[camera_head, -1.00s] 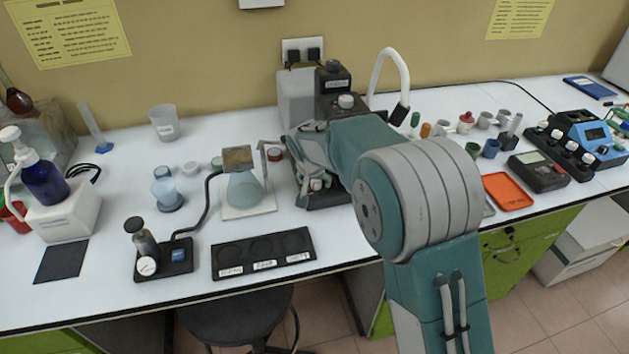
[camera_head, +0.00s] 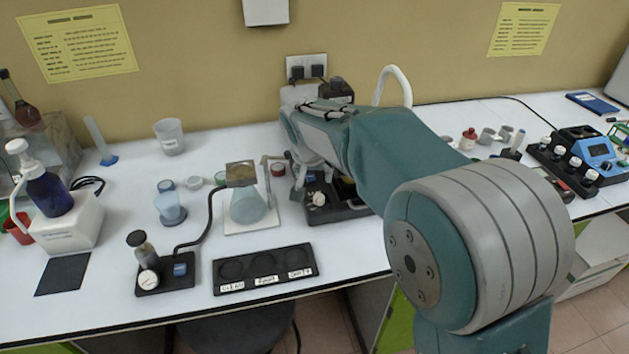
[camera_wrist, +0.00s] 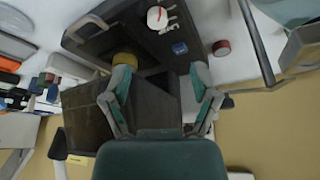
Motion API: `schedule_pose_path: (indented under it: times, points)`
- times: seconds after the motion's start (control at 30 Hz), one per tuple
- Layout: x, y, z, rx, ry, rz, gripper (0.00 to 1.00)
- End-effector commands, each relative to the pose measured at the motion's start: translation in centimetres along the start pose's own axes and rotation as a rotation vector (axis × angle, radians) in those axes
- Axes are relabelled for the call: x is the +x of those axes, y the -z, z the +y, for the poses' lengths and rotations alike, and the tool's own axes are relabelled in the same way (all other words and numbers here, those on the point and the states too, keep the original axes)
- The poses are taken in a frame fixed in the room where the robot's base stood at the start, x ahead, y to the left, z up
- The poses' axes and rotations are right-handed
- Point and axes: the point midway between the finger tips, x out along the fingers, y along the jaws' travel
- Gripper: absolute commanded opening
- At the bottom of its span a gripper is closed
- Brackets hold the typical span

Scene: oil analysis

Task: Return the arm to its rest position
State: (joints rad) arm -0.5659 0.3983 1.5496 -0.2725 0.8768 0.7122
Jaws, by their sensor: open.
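My arm (camera_head: 480,250) reaches from the lower right of the head view over the bench, its large round joint close to the camera. My gripper (camera_wrist: 160,85) is open and empty in the wrist view, its two fingers spread apart. In the head view the gripper is partly hidden by my forearm and stands over the dark instrument (camera_head: 350,212) at the back of the bench. The wrist view shows this instrument (camera_wrist: 185,28) beyond the fingers, with a white knob (camera_wrist: 157,18) and a yellow ring (camera_wrist: 125,59). I cannot tell the exact gap between fingers and instrument.
A flask (camera_head: 247,207) on a stand is left of the instrument. A black three-place holder (camera_head: 262,270) and a small gauge device (camera_head: 165,275) lie nearer the front edge. A pump bottle (camera_head: 45,190) is far left. A blue device (camera_head: 590,150) is at right.

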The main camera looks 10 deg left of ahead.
Motion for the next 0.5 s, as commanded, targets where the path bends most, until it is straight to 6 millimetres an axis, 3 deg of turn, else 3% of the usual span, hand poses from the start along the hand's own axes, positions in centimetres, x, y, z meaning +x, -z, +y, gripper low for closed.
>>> schedule_pose_path:
  times: [0.4,0.5]
  points:
    - [-0.1,0.0,0.1,0.000,0.000,0.000,0.77]
    - [-0.9,0.0,1.2,0.004,0.000,0.002,0.77]
